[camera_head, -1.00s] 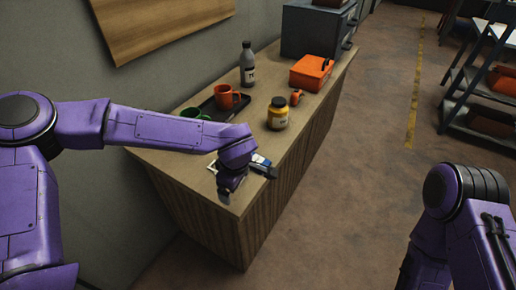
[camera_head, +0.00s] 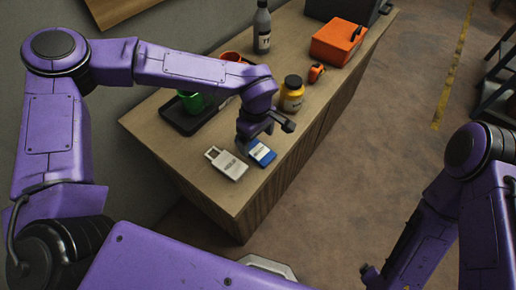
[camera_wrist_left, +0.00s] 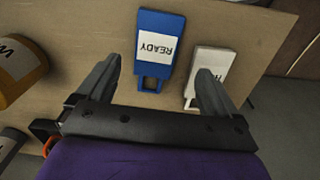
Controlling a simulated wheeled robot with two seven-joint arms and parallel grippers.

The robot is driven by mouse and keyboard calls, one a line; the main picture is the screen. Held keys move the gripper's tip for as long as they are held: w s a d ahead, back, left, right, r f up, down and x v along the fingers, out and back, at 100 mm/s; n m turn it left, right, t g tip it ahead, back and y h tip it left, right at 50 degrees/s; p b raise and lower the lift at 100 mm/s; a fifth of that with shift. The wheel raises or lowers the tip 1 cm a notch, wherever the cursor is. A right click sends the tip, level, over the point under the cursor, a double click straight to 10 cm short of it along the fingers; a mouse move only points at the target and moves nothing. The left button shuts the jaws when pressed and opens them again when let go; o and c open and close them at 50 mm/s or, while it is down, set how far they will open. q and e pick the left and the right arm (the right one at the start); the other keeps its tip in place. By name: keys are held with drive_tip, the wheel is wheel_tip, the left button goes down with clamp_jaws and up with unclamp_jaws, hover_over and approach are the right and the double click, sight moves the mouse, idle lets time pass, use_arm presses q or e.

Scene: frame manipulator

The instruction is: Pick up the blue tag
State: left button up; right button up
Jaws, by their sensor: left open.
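The blue tag (camera_head: 262,153) lies flat on the wooden counter near its front edge. In the left wrist view the blue tag (camera_wrist_left: 160,45) has a white label reading READY and a loop at one end, and it lies between the lines of my open fingers. A white tag (camera_head: 226,164) lies to its left in the head view; it also shows in the left wrist view (camera_wrist_left: 205,75), partly behind a finger. My left gripper (camera_head: 262,137) is open and empty, just above the blue tag; its fingers show in the wrist view (camera_wrist_left: 157,75). My right gripper's jaws are not clearly visible.
A black tray (camera_head: 185,117) with a green mug (camera_head: 195,101) stands behind my left gripper. A yellow jar (camera_head: 291,94), an orange box (camera_head: 338,42) and a grey bottle (camera_head: 262,30) stand farther along the counter (camera_head: 160,150). The counter's near left end is clear.

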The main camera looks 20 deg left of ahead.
sight(258, 150)
use_arm(q)
drive_tip(key=f, duration=0.2)
drive_tip(key=w+f+p, duration=0.1)
drive_tip(key=f, duration=0.2)
drive_tip(key=shift+d+p, duration=0.15)
drive_tip(key=shift+p, duration=0.15)
drive_tip(key=shift+f, duration=0.35)
drive_tip(key=shift+s, duration=0.2)
drive_tip(key=c, duration=1.1)
drive_tip(key=shift+r, duration=0.1)
